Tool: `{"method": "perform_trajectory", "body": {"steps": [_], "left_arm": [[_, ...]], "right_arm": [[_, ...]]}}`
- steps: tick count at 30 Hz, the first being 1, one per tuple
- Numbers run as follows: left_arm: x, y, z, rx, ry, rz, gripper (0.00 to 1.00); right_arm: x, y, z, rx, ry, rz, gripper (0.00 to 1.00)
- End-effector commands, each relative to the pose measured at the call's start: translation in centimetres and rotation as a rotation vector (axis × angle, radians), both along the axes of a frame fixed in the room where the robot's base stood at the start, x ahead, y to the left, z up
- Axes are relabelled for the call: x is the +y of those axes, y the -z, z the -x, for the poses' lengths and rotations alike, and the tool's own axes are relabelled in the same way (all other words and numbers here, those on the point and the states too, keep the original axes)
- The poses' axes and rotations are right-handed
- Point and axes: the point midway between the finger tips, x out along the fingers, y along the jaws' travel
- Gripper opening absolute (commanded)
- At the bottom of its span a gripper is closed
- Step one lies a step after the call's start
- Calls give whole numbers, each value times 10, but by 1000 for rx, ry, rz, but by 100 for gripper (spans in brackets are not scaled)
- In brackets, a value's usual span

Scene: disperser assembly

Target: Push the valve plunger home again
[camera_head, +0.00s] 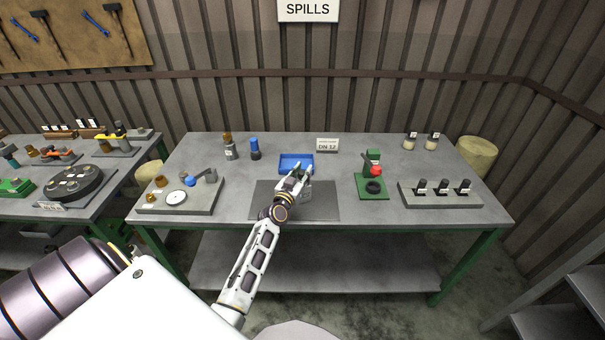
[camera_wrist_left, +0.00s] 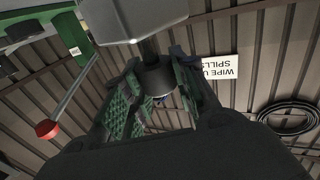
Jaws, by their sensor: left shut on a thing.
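My left gripper (camera_head: 298,172) is over the dark mat in the middle of the bench, in front of the blue tray. In the left wrist view its green-padded fingers (camera_wrist_left: 158,92) are shut on a dark cylindrical part (camera_wrist_left: 158,76). This part joins a larger grey angular body (camera_wrist_left: 135,18). In the head view a grey piece (camera_head: 305,188) shows beside the fingers. I cannot tell the plunger apart from the body, or how far in it sits. The right gripper is not in view.
The blue tray (camera_head: 297,157) lies just behind the gripper. A green press (camera_head: 371,186) with a red knob (camera_head: 376,170) stands to the right. A grey plate with dark-topped fittings (camera_head: 440,199) is farther right. A grey fixture plate (camera_head: 207,201) is at left. Bottles stand at the back.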

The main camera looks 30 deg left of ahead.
Motion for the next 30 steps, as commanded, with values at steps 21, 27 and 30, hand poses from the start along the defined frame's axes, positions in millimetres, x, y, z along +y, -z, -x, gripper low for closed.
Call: {"method": "perform_trajectory", "body": {"steps": [21,27,30], "left_arm": [[-1,15,1,9,2,1,43],[0,12,0,4,1,1,50],[0,11,0,3,1,0,50]], "right_arm": [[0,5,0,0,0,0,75],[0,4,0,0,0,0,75],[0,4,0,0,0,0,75]]}}
